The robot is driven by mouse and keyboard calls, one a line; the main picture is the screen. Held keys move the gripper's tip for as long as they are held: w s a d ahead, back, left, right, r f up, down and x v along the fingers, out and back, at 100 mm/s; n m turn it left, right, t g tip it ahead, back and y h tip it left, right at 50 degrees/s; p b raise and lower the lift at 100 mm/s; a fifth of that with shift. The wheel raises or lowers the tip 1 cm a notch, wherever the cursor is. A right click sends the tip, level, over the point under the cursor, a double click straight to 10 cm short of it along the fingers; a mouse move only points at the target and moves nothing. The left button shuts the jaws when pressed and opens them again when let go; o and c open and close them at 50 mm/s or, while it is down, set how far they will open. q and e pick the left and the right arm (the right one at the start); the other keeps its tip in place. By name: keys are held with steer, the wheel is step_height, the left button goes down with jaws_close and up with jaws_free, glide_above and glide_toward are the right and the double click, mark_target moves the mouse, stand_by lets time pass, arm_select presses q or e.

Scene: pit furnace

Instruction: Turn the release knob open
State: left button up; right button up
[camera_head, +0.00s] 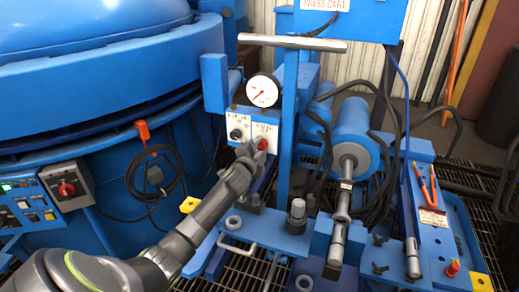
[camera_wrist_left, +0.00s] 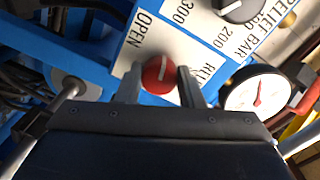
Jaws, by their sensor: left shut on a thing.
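The release knob (camera_wrist_left: 158,75) is red and round with a pale line on its face. It sits on a white label plate (camera_wrist_left: 150,38) with the word OPEN beside it. My left gripper (camera_wrist_left: 160,90) is shut on the knob, one finger on each side. In the head view the red knob (camera_head: 262,144) shows at the tip of my left gripper (camera_head: 250,150), on the panel below the gauge. My right gripper is not in view.
A black knob (camera_head: 236,134) sits on the label left of the release knob. A round white gauge (camera_head: 263,91) is just above. A blue upright post (camera_head: 290,120) with a grey crossbar stands close right, and hoses hang beyond it.

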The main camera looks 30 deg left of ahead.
arm_select(q)
steer(key=shift+f, duration=0.1)
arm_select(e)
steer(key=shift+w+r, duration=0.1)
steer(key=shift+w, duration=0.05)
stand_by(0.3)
arm_select(q)
steer(key=o, duration=1)
steer(key=shift+s+d, duration=0.1)
steer(key=shift+s, duration=0.4)
steer(key=p+v, duration=0.1)
steer(key=v, duration=1.5)
steer(key=shift+s, duration=0.2)
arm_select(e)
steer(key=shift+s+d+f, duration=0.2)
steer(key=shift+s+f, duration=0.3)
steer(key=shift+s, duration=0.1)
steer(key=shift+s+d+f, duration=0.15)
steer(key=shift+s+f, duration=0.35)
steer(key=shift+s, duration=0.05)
